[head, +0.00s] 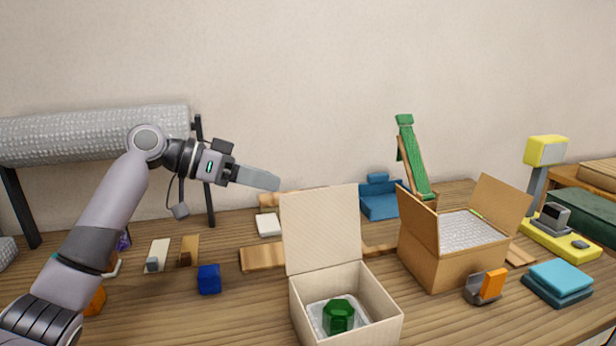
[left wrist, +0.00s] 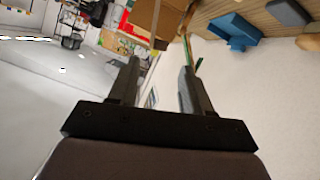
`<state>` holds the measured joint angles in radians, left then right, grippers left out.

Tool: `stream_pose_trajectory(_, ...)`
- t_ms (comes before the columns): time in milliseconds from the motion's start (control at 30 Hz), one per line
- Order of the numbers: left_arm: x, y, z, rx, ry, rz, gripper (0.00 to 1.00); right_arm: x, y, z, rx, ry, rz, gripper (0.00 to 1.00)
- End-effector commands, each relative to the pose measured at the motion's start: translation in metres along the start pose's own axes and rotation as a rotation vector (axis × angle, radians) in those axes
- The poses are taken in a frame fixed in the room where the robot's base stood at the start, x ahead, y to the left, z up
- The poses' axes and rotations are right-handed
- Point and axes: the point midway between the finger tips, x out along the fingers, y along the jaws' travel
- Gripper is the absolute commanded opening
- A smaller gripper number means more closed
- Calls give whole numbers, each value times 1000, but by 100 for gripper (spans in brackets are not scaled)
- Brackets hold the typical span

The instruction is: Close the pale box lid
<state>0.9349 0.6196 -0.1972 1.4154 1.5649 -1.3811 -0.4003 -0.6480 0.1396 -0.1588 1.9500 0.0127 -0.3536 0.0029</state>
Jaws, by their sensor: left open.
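The pale box (head: 348,300) stands on the table at the front middle of the head view. Its lid (head: 321,229) stands upright at the box's back edge, so the box is open. A dark green object (head: 339,316) lies inside on a whitish lining. My left gripper (head: 277,182) is in the air behind and to the left of the lid's top, apart from it. In the left wrist view, the two fingers (left wrist: 160,80) are spread with nothing between them. The pale box cannot be made out in the left wrist view. My right gripper is not in view.
A brown cardboard box (head: 437,258) with raised flaps stands right of the pale box. It also shows in the left wrist view (left wrist: 160,20). A blue cube (head: 209,279) and wooden pieces lie to the left. A tape dispenser (head: 484,288) and teal stack (head: 558,282) lie to the right.

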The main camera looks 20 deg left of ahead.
Motion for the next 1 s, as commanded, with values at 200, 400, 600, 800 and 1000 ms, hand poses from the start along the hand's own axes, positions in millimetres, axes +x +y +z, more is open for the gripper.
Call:
stream_pose_trajectory(200,15,1,-1,0,0,2,49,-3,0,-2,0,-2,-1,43)
stream_pose_trajectory(400,47,1,-2,-1,0,2,49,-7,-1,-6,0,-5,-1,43)
stream_pose_trajectory(600,67,0,-1,-1,0,0,49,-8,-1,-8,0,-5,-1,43)
stream_pose_trajectory(800,72,0,0,0,0,-1,49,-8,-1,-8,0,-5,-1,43)
stream_pose_trajectory(1000,71,0,0,0,0,-1,23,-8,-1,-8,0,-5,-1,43)
